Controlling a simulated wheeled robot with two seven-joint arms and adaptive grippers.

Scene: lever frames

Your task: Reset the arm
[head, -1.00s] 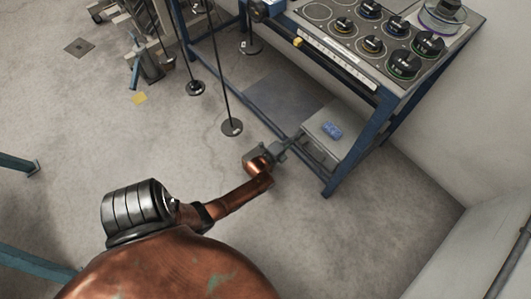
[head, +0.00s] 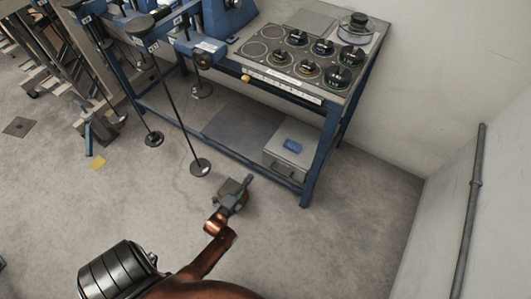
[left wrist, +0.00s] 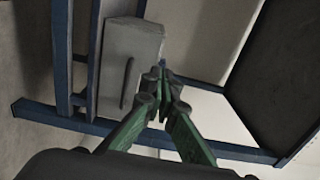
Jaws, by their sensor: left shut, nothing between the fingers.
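My left gripper (head: 246,182) is shut and empty in the head view. It is held out in front of the blue-framed bench, left of a grey box on the lower shelf, and looks apart from both. In the left wrist view the green gripper fingers (left wrist: 163,82) meet at their tips, with the grey box (left wrist: 130,50) behind them. The copper-coloured left arm (head: 209,252) comes up from the bottom of the head view. My right gripper is not in view.
The blue-framed bench (head: 305,185) carries several round black-topped items on its panel. Walls close off the right; floor at lower right is clear.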

